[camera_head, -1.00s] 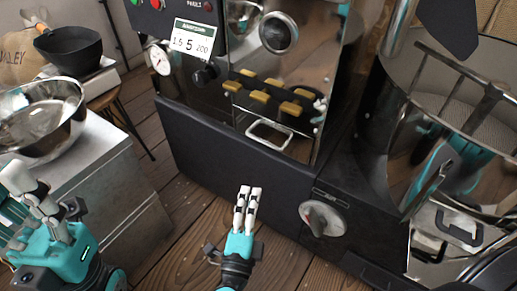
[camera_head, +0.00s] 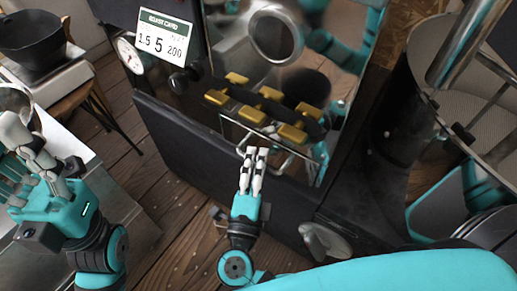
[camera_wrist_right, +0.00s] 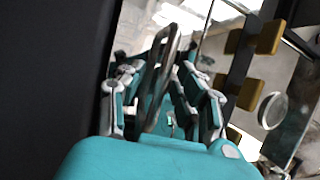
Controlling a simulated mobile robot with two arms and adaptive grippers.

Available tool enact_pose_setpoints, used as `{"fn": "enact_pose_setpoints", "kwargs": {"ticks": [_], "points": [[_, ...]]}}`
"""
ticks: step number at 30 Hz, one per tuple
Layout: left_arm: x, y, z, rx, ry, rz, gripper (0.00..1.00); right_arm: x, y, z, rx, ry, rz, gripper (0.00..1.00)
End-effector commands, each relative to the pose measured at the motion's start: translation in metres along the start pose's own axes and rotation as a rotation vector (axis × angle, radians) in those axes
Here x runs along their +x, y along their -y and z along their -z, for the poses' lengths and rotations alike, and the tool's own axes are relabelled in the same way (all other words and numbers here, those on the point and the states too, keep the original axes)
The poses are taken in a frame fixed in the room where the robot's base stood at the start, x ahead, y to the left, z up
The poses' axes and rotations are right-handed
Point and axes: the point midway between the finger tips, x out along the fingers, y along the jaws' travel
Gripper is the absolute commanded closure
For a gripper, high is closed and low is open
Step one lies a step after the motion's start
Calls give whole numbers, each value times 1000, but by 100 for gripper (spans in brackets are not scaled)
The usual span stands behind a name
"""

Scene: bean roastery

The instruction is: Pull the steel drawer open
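The steel drawer (camera_head: 233,131) is a shiny front low on the dark roaster, below a row of yellow knobs. Its bright loop handle (camera_head: 285,160) stands out from the front. My right gripper (camera_head: 257,153) is at the handle, partly covering it. In the right wrist view the handle bar (camera_wrist_right: 163,75) rises between the open fingers (camera_wrist_right: 165,105), with a visible gap at the sides; I cannot tell whether they touch it. The drawer front looks flush. My left gripper (camera_head: 38,172) is at the far left, open and empty, away from the drawer.
A grey knob (camera_head: 325,243) and a large round cooling bin (camera_head: 450,95) are at the right. Wooden floor is clear in front.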

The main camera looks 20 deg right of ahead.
Motion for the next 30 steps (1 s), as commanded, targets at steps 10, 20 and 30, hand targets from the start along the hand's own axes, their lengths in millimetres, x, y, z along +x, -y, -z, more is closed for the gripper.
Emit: {"fn": "enact_pose_setpoints", "kwargs": {"ticks": [10, 20, 30], "points": [[1, 0, 1, 0, -2, 0, 60, 0, 0, 0, 0, 0, 0, 73], [1, 0, 1, 0, -3, -1, 60, 0, 0, 0, -1, 0, 0, 100], [1, 0, 1, 1, -4, -1, 60, 0, 0, 0, -2, 0, -1, 100]]}}
